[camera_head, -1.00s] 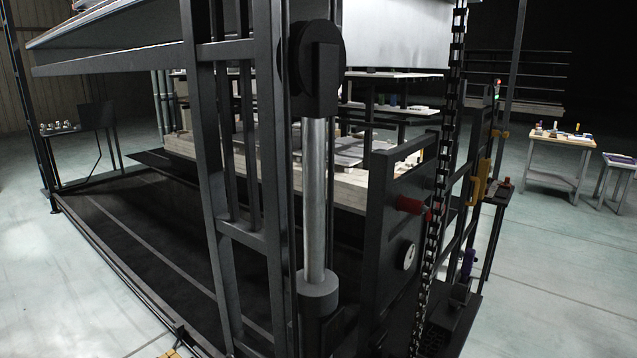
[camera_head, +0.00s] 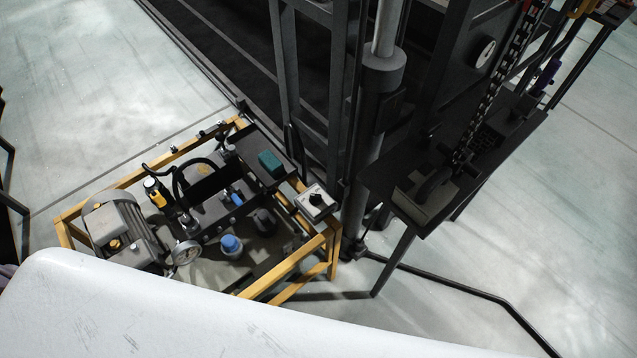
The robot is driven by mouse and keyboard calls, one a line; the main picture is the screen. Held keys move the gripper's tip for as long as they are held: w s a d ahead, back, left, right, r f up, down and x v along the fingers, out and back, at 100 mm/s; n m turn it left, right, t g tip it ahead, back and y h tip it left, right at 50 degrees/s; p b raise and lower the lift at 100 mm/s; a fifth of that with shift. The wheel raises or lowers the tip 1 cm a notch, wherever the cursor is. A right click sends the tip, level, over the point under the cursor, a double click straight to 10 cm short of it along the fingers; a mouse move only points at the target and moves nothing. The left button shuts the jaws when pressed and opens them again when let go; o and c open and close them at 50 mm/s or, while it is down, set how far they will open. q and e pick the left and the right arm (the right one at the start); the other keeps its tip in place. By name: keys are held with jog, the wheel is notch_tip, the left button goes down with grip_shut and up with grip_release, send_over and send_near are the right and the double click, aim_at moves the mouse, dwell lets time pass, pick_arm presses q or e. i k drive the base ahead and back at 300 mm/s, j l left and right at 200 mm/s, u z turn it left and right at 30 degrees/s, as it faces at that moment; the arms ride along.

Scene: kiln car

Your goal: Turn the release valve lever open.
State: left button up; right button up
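A hydraulic unit stands on the floor in a yellow frame (camera_head: 290,268), left of centre in the head view. On it are a black block (camera_head: 212,212), a part with a yellow body and black top (camera_head: 155,192), and a small part with a blue end (camera_head: 237,198). I cannot tell which part is the release valve lever or how it is turned. Neither of my grippers is in view.
The unit also carries a grey motor (camera_head: 122,232), a round gauge (camera_head: 186,253), a blue cap (camera_head: 231,245), a green block (camera_head: 270,163) and a knob box (camera_head: 316,201). A dark table (camera_head: 385,180) stands to the right. A white surface, probably mine, covers the bottom.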

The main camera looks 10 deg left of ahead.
aim_at(235, 198)
jog(key=u, duration=1.15)
